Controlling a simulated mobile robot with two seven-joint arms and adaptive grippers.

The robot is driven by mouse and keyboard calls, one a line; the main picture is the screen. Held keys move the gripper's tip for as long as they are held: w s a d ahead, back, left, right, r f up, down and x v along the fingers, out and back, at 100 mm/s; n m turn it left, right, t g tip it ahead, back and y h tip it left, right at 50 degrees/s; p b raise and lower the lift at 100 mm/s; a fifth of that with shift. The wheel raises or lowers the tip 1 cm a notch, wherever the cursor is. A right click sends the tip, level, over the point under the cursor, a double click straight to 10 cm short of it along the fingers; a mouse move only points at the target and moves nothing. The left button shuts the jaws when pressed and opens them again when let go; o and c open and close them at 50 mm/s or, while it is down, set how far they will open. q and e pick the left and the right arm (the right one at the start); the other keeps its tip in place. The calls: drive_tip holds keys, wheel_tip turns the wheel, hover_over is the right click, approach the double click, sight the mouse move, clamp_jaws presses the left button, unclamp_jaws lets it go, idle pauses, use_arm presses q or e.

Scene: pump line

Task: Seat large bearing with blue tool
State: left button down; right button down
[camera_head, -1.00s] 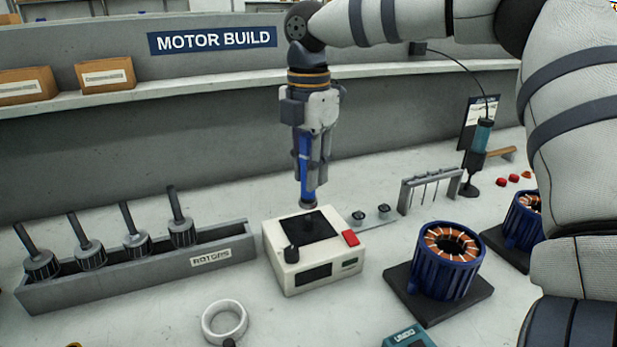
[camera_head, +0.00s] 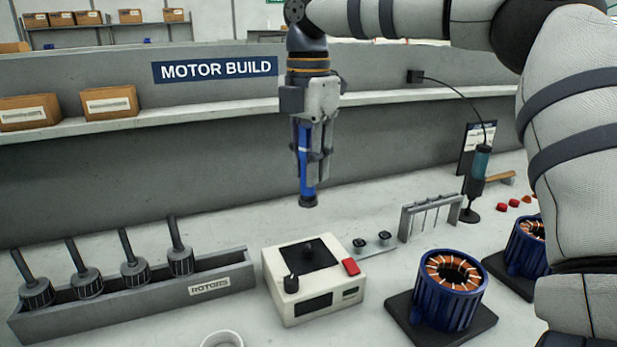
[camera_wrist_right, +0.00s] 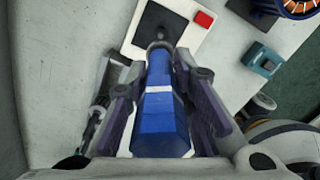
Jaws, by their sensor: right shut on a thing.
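My right gripper (camera_head: 313,165) is shut on a blue tool (camera_head: 303,150) and holds it upright, tip down, above the white box with a black top plate (camera_head: 306,257). Clear space shows between the tool's dark tip and the box. In the right wrist view the blue tool (camera_wrist_right: 160,120) lies between my right gripper's fingers (camera_wrist_right: 160,85), with a grey ring-like end at its tip. I cannot tell whether that end is a bearing. A pale ring (camera_head: 222,339) sits at the bottom edge, partly cut off. My left gripper is not in view.
A grey rack of rotors (camera_head: 135,290) stands left of the box. A blue stator (camera_head: 449,290) on a dark base stands right. A small grey stand (camera_head: 432,213) and a teal-topped tool on a holder (camera_head: 480,165) are behind. A shelf runs along the back.

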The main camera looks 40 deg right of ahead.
sight(308, 126)
drive_tip(key=shift+r, duration=2.7)
